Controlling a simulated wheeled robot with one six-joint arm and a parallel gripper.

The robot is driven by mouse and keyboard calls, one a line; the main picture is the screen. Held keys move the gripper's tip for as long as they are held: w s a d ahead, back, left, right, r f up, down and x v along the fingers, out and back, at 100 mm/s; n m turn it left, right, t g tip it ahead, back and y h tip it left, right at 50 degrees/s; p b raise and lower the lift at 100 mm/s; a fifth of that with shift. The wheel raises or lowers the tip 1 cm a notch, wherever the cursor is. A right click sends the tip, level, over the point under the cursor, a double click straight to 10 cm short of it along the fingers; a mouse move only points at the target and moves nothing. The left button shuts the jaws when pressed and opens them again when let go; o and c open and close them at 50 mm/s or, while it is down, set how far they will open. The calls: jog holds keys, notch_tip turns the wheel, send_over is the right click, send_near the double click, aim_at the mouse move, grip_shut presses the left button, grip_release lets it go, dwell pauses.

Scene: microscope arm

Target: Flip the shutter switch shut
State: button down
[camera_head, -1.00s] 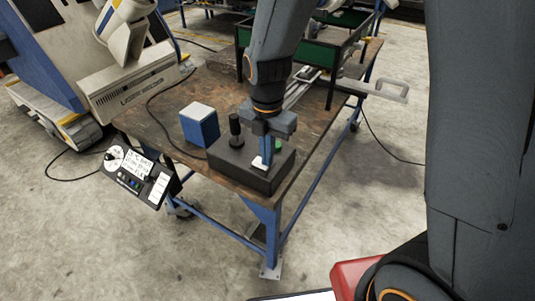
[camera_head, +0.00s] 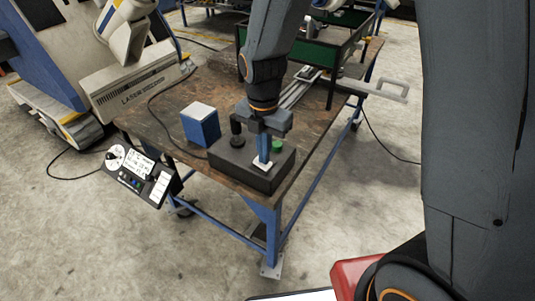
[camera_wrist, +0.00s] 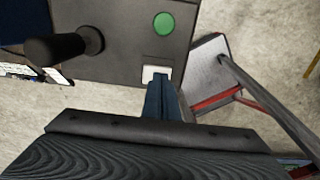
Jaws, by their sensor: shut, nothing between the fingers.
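A dark control box (camera_head: 232,163) sits near the front corner of the table. It carries a black upright knob or lever (camera_head: 236,128), a green round button (camera_head: 277,146) and a small white switch (camera_head: 262,166). In the wrist view the white switch (camera_wrist: 155,74) lies right at the tips of my gripper (camera_wrist: 160,92), with the green button (camera_wrist: 164,24) beyond and the black knob (camera_wrist: 62,47) to the left. My gripper (camera_head: 263,156) is shut and empty, pointing down at the switch. The fingers partly hide the switch; whether they touch it I cannot tell.
A blue box with a pale top (camera_head: 200,124) stands behind the box, to its left. A control panel (camera_head: 138,176) hangs at the table's left edge. A green-sided tray stand (camera_head: 317,50) is at the back. The brown tabletop (camera_head: 162,107) is bare at left.

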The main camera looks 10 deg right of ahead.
jog(key=shift+a+r, duration=0.1)
dwell(0.3)
jog(key=shift+r+p, duration=0.65)
notch_tip(320, 180, up, 12)
jog(key=s+d, duration=0.1)
jog(key=d, duration=0.1)
jog(key=shift+s+r, duration=0.15)
jog(key=shift+s, duration=0.1)
